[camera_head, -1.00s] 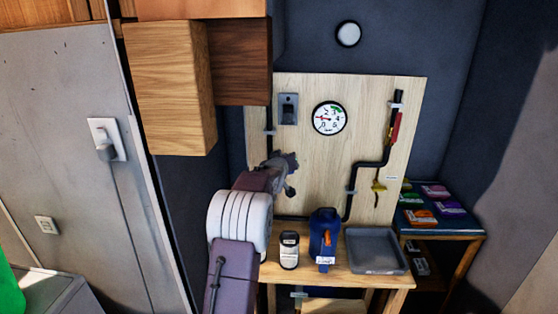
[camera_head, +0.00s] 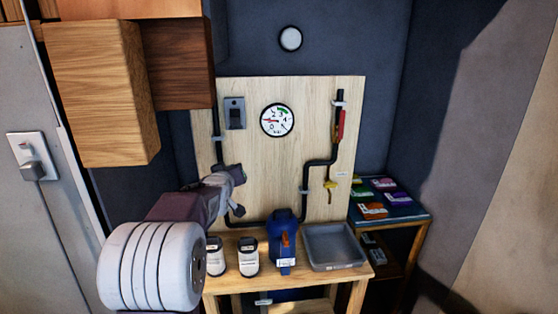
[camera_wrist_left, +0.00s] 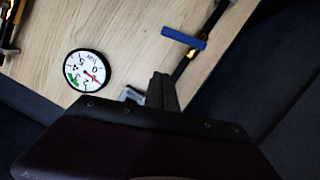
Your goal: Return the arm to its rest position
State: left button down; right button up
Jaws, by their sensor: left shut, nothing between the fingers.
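My left arm comes in from the lower left in the head view, with its white ringed joint low in the picture. My left gripper (camera_head: 238,174) is in front of the lower left of the wooden panel (camera_head: 300,95). In the left wrist view its fingers (camera_wrist_left: 163,88) are shut together with nothing between them. The round gauge (camera_head: 277,120) is above and right of the gripper in the head view. It also shows in the left wrist view (camera_wrist_left: 88,70). My right gripper is not in view.
A bench (camera_head: 352,275) below the panel holds two white-labelled containers (camera_head: 248,258), a blue jug (camera_head: 284,238) and a grey tray (camera_head: 335,247). A wooden cabinet (camera_head: 100,90) hangs at upper left. A shelf (camera_head: 410,212) with coloured packs stands right. A blue handle (camera_wrist_left: 184,39) shows near the gripper.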

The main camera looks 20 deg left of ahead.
pick_arm(q)
jog(key=w+d+m+h+p, duration=0.2)
jog(key=d+h+p, duration=0.1)
jog(key=d, duration=0.9)
jog(key=s+d+f+m+g+h+p, duration=0.2)
jog(key=s+d+f+m+g+h, duration=0.15)
jog(key=s+d+f, duration=0.55)
jog(key=s+d+f+m+g, duration=0.2)
jog(key=s+f+g, duration=0.2)
jog(key=s+f, duration=0.3)
jog(key=s+d+f+m+g, duration=0.1)
jog(key=s+d+f+g, duration=0.2)
jog(key=s, duration=1)
notch_tip(320, 180, down, 5)
jog(key=shift+s+d+f+m+g, duration=0.15)
jog(key=shift+s+m+g, duration=0.25)
jog(key=shift+g, duration=0.65)
jog(key=shift+h, duration=0.25)
